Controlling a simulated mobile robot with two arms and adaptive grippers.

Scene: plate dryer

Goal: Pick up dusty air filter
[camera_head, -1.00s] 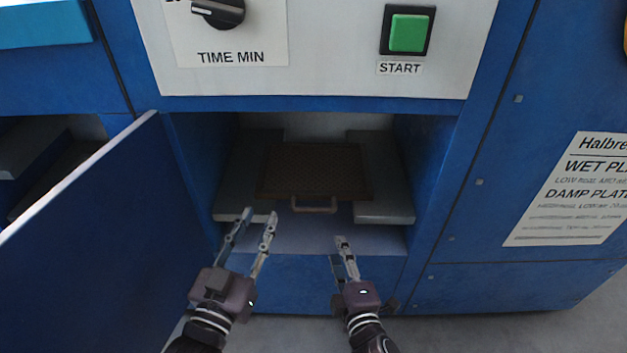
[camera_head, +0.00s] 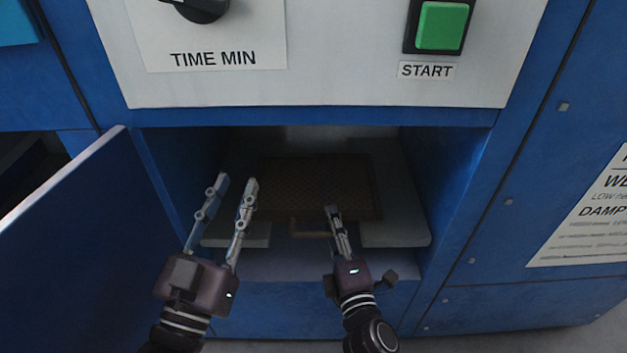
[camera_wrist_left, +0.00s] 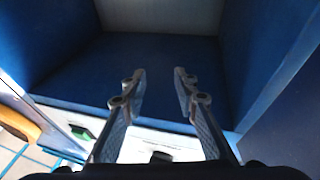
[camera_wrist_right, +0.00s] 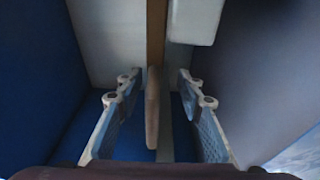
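The dusty air filter (camera_head: 310,180) is a flat brown mesh panel lying inside the open blue compartment. Its light handle (camera_head: 305,231) faces the front. My right gripper (camera_head: 332,210) reaches to the handle's right part. In the right wrist view, the handle (camera_wrist_right: 152,115) lies between the two spread fingers (camera_wrist_right: 156,82) with a gap on each side. The filter's brown edge (camera_wrist_right: 156,35) shows beyond it. My left gripper (camera_head: 237,181) is open and empty at the compartment's left side, left of the handle. The left wrist view shows nothing between its fingers (camera_wrist_left: 160,75).
Pale ledges (camera_head: 397,232) lie on both sides under the filter. The open blue door (camera_head: 65,235) stands at the left. Blue compartment walls (camera_head: 450,200) close in on the right. A control panel with a green START button (camera_head: 439,25) is above the opening.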

